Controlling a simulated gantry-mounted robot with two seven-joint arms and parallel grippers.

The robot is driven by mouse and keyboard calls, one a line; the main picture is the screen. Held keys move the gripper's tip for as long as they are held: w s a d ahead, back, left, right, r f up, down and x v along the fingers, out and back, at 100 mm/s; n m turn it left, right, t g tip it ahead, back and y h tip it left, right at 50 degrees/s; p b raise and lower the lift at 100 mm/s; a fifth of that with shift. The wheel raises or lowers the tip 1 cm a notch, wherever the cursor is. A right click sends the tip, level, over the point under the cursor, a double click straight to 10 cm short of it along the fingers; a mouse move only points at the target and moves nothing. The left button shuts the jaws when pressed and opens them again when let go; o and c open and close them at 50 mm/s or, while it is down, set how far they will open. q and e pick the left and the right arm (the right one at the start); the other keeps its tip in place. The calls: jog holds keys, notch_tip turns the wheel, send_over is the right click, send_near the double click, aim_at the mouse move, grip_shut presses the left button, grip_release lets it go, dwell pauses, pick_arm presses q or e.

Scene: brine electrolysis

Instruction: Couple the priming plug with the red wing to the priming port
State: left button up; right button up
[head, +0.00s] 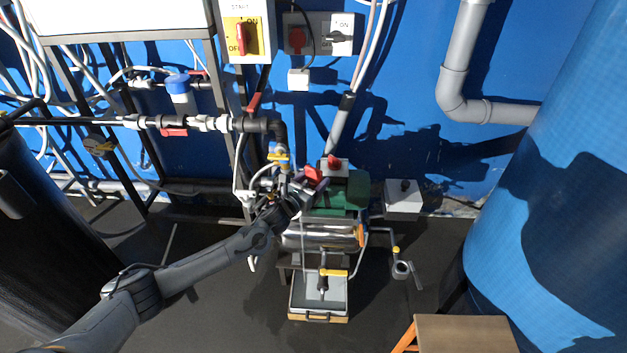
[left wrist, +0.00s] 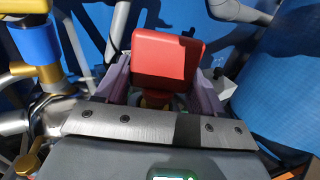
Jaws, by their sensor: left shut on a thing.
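The priming plug's red wing (head: 313,174) shows at the tip of my left gripper (head: 307,189), above the pump with the green motor (head: 357,192). In the left wrist view the red wing (left wrist: 166,60) stands between the two fingers of my left gripper (left wrist: 158,92), which is shut on the plug. The plug's lower part is mostly hidden behind the wing and gripper. I cannot make out the priming port, or whether the plug touches it. My right gripper is not in view.
Pipes with a red-handled valve (head: 252,106) and a blue-capped fitting (head: 178,84) run close on the left. A grey tray (head: 338,299) sits below the pump. A large blue tank (head: 560,190) stands on the right.

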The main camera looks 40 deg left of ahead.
pick_arm(q)
jog(key=shift+f, duration=0.1)
jog(key=o, duration=1.3)
jog(key=shift+c, duration=0.2)
jog(key=shift+s, duration=0.1)
